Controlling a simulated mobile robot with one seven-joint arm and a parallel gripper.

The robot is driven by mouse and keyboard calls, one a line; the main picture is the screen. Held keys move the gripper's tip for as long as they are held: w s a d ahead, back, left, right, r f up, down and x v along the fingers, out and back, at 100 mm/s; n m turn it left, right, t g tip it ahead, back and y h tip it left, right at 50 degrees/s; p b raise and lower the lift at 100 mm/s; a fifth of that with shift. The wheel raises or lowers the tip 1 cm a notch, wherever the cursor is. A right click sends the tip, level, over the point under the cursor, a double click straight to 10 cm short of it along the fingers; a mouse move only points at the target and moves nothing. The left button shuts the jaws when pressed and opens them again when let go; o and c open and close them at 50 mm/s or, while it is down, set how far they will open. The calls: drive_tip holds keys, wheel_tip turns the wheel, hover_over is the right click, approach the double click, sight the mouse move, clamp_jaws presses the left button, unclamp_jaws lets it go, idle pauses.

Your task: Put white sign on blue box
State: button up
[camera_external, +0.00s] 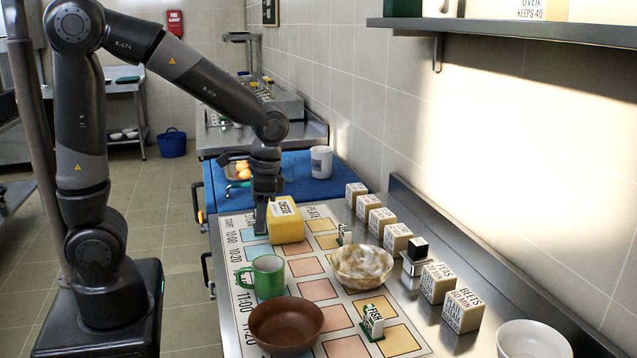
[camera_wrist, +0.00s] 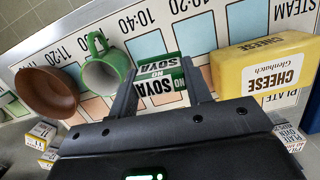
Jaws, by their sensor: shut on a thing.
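A green and white "NO SOYA" sign (camera_wrist: 158,88) is between my fingers in the wrist view. My gripper (camera_wrist: 160,68) is shut on it. In the external view my gripper (camera_external: 261,217) points down over the printed chart, just left of the yellow cheese block (camera_external: 286,222); the sign is mostly hidden there. Another white sign on a green base, marked "FISH" (camera_external: 373,321), stands on the chart's near right. I see no separate blue box.
A green mug (camera_external: 268,277), a brown bowl (camera_external: 285,325) and a marbled bowl (camera_external: 362,267) stand on the chart. Several labelled cubes (camera_external: 438,282) line the right side. A white bowl (camera_external: 532,340) is at front right. A blue mat (camera_external: 325,190) lies behind.

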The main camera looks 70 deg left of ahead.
drive_tip(key=w+a+n+t+h, duration=0.2)
drive_tip(key=w+a+n+t, duration=0.1)
drive_tip(key=w+a+n, duration=2.2)
drive_tip(key=a+f+n, duration=0.2)
drive_tip(key=a+n, duration=0.2)
drive_tip(key=a, duration=0.4)
drive_tip(key=s+a+f+n+y, duration=0.1)
drive_tip(key=a+f+n, duration=0.2)
drive_tip(key=a, duration=0.5)
drive_tip(key=a+f+n, duration=0.3)
drive_tip(key=a+n, duration=0.2)
drive_tip(key=a, duration=0.3)
drive_tip(key=shift+s+f+t+y, duration=0.1)
drive_tip(key=shift+s+t+y, duration=0.1)
drive_tip(key=shift+t+y, duration=0.15)
drive_tip(key=shift+f, duration=2.05)
drive_tip(key=o, duration=1)
drive_tip(key=shift+f, duration=0.1)
